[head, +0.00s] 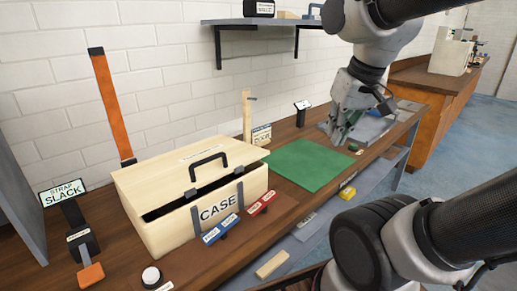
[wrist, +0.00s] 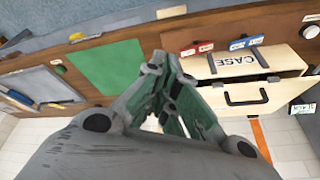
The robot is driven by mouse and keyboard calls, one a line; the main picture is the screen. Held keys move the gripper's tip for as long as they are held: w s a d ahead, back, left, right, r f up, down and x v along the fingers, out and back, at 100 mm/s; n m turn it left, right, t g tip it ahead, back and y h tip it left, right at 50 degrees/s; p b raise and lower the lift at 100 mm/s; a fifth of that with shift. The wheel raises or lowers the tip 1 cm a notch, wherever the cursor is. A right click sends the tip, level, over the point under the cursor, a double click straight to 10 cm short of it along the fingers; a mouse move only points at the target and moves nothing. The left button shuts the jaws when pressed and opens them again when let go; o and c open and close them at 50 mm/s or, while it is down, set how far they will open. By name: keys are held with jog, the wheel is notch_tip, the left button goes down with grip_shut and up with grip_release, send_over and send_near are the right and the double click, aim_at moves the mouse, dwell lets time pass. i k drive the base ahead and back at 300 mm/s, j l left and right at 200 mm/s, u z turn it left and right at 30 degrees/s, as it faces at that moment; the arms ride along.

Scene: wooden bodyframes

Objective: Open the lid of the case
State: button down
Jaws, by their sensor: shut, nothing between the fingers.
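The case (head: 217,210) is a pale wooden box on the workbench, left of centre in the head view, with "CASE" on its front. Its lid (head: 165,178) carries a black handle (head: 207,165). A dark gap shows between the lid's front edge and the front wall; two grey latch straps are on the front. The case also shows upside down at the right of the wrist view (wrist: 273,58). My gripper (head: 338,137) is shut and empty, above the bench, well to the right of the case. It fills the middle of the wrist view (wrist: 160,68).
A green mat (head: 306,165) lies between the case and my gripper. Blue and red labelled blocks (head: 221,229) sit before the case. A "STRAP SLACK" sign (head: 63,193) stands left; an orange strap (head: 113,105) rises behind. A wall shelf (head: 262,22) hangs above.

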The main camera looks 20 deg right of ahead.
aim_at(150, 184)
jog(key=k+j, duration=0.1)
jog(key=j, duration=0.3)
jog(key=k+j, duration=0.1)
jog(key=j, duration=0.3)
jog(key=k+j, duration=0.1)
jog(key=j, duration=0.25)
